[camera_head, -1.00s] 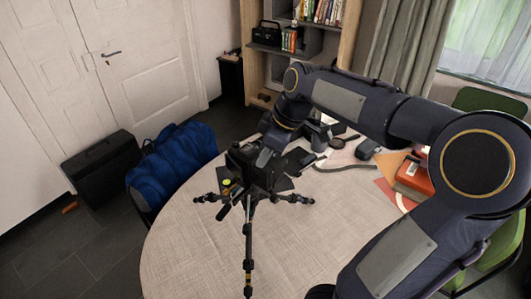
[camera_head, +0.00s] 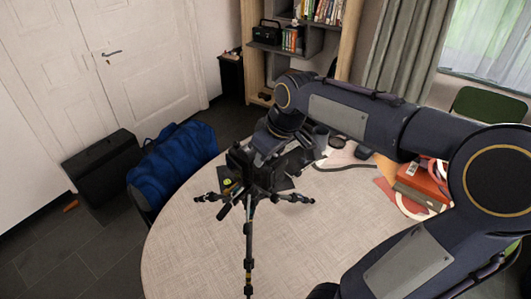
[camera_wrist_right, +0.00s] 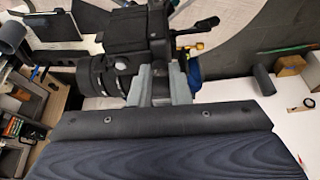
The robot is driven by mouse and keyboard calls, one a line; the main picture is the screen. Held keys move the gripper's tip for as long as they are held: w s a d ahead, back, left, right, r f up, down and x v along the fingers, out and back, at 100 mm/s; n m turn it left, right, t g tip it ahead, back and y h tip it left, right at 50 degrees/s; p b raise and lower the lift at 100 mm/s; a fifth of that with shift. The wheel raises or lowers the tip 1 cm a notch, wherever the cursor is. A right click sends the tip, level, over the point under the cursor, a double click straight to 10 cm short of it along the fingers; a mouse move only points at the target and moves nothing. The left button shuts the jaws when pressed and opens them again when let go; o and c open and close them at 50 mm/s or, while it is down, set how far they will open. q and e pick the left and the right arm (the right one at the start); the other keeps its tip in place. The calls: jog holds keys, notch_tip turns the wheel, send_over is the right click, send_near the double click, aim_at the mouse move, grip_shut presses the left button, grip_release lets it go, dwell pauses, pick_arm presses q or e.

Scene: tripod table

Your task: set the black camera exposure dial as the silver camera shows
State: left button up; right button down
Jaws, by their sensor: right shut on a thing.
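The black camera (camera_head: 240,158) sits on top of a black tripod (camera_head: 248,240) that stands on the round table. In the right wrist view the black camera (camera_wrist_right: 135,30) is close, with its ribbed lens (camera_wrist_right: 92,76) pointing left. My right gripper (camera_head: 262,152) reaches down to the camera top from behind. In the wrist view its grey fingers (camera_wrist_right: 164,82) are shut at the camera top on a small dark part, which fits the exposure dial. The dial's markings are hidden by the fingers. I cannot make out the silver camera. My left gripper is not in view.
The round table (camera_head: 190,250) is bare at the front left. A red box (camera_head: 420,182), papers and a dark strap (camera_head: 345,167) lie at the right and back. A blue bag (camera_head: 172,158) and black case (camera_head: 103,167) stand beyond the table's left edge.

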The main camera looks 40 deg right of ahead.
jog(key=shift+a+m+h, duration=0.1)
jog(key=shift+m+h, duration=0.3)
jog(key=shift+m, duration=0.8)
jog(key=c, duration=1.3)
grip_release()
jog(key=shift+c, duration=0.2)
jog(key=v, duration=0.7)
jog(key=shift+s+r, duration=0.2)
jog(key=shift+r, duration=0.15)
jog(key=shift+a, duration=0.1)
